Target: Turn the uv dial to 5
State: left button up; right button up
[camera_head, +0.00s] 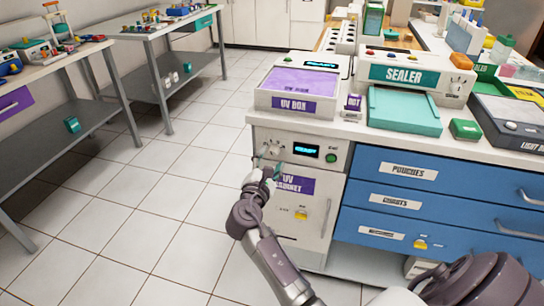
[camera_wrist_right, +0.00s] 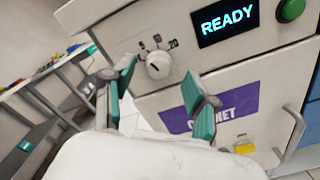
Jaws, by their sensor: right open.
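The uv dial is a round white knob (camera_wrist_right: 159,65) with a few small dark marks around its upper side, on the cabinet's front panel in the right wrist view. It also shows small in the head view (camera_head: 275,149). The panel has a lit display (camera_wrist_right: 226,20) reading READY and a green button (camera_wrist_right: 291,9). My right gripper (camera_wrist_right: 160,82) is open, its teal-padded fingers spread to either side of the knob and apart from it. In the head view the right gripper (camera_head: 266,168) is just below the dial. My left gripper is not in view.
Below the panel is the UV cabinet door (camera_head: 305,212) with a handle and a yellow latch. A UV box (camera_head: 297,92) and a sealer (camera_head: 415,75) stand on the counter above. Blue drawers (camera_head: 432,200) are to the right. Open tiled floor lies to the left.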

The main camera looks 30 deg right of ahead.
jog(key=v, duration=0.9)
jog(key=shift+s+a, duration=0.15)
jog(key=shift+s, duration=0.05)
